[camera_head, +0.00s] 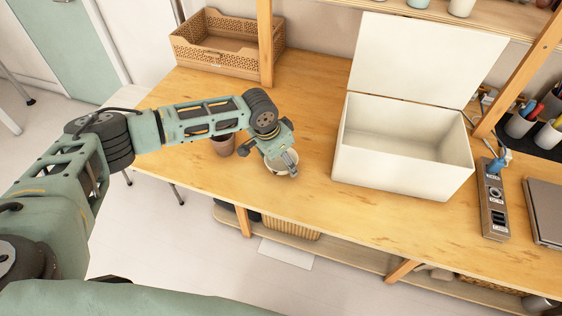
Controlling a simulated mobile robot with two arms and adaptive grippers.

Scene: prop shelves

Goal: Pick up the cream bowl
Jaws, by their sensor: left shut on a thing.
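The cream bowl (277,167) is near the middle of the wooden table, to the left of the white box. My left gripper (290,162) reaches down over it from the left and is shut on its right side. The gripper and wrist hide part of the bowl. I cannot tell whether the bowl touches the table or is slightly above it. My right gripper is not in view.
An open white box (402,185) with its lid raised stands right of the bowl. A brown cup (222,145) is close by on the left, behind my arm. A tan crate (226,45) sits at the back left. A power strip (493,208) and a laptop (545,207) lie at the right.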

